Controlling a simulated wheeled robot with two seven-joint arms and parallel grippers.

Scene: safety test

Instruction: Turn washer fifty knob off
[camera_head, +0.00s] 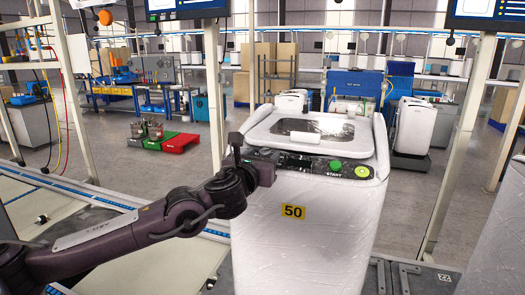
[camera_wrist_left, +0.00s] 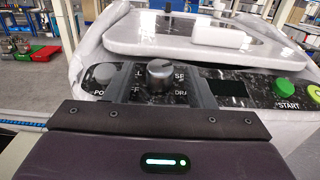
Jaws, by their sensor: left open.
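The washer (camera_head: 300,235) with a yellow "50" label (camera_head: 292,211) stands upright in the middle of the head view, wrapped in white. Its dark control panel shows a round silver knob (camera_wrist_left: 161,72) in the left wrist view. My left gripper (camera_head: 262,160) is at the panel's left end. In the left wrist view, my left gripper (camera_wrist_left: 164,90) is open, with one finger on each side of the knob. I cannot tell whether they touch it. In the head view, my gripper hides the knob. My right gripper is not in view.
A grey power button (camera_wrist_left: 103,72) sits left of the knob; the green START button (camera_wrist_left: 285,87) is farther right. A white handle (camera_head: 305,137) lies on the lid. A metal post (camera_head: 215,85) rises left of the washer. Another wrapped washer (camera_head: 500,240) stands at the right edge.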

